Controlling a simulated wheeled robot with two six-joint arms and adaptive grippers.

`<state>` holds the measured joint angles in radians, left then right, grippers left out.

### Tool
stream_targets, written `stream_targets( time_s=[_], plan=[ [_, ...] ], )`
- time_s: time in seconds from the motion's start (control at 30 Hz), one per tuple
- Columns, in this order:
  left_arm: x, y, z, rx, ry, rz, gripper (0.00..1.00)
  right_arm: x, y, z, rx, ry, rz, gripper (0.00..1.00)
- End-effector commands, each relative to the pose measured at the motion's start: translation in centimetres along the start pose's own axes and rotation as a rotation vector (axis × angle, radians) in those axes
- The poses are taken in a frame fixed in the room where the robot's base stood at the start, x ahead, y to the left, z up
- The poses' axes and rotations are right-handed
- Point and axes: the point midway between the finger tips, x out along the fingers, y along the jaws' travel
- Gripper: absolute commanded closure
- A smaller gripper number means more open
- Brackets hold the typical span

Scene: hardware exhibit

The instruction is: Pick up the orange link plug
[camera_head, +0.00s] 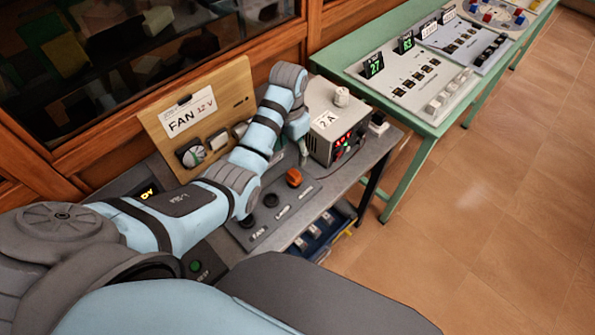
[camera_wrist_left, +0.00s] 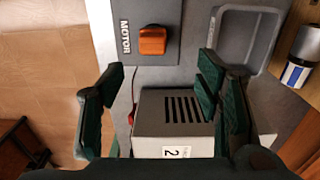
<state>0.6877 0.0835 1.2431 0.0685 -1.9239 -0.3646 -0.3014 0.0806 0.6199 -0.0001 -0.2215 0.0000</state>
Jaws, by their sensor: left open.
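The orange link plug (camera_head: 293,178) sits at the MOTOR position of the grey panel, in line with dark round sockets (camera_head: 270,200) at LAMP and FAN. In the left wrist view the orange plug (camera_wrist_left: 152,40) is at the top, beside the MOTOR label. My left gripper (camera_head: 303,145) is at the end of the blue arm, partly hidden by its own wrist. In the wrist view its dark fingers (camera_wrist_left: 160,85) are wide apart and empty, with the plug beyond their tips. My right gripper does not show.
A wooden FAN board (camera_head: 200,108) stands behind the arm. An empty grey tray (camera_wrist_left: 247,38) shows beside the panel. A green table (camera_head: 430,125) with switch panels is farther right.

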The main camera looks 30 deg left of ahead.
Motion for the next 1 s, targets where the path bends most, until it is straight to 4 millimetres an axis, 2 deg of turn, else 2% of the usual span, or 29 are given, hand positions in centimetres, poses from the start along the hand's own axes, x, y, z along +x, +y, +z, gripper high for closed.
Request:
stream_targets(
  time_s=[0.03,0.1,0.3,0.5,0.6,0.77,1.0],
  plan=[
    [1.7,0.1,-0.1,0.002,-0.007,0.003,0.42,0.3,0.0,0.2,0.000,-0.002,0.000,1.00],
    [3.6,0.1,-0.4,0.004,-0.009,0.004,0.42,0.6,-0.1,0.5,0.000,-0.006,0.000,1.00],
    [6.5,0.2,-0.6,0.004,-0.009,0.004,0.42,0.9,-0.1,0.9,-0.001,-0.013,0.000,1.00],
    [10.3,0.7,-0.2,0.001,-0.009,0.004,0.42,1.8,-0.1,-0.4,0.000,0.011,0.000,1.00],
    [11.1,0.7,-0.1,0.001,-0.008,0.003,0.42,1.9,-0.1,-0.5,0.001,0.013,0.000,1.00],
    [10.9,0.6,-0.1,0.000,-0.007,0.003,0.42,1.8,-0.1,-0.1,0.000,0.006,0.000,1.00],
    [10.9,0.6,-0.1,0.000,-0.007,0.003,0.78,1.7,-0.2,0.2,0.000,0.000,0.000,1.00]
  ],
)
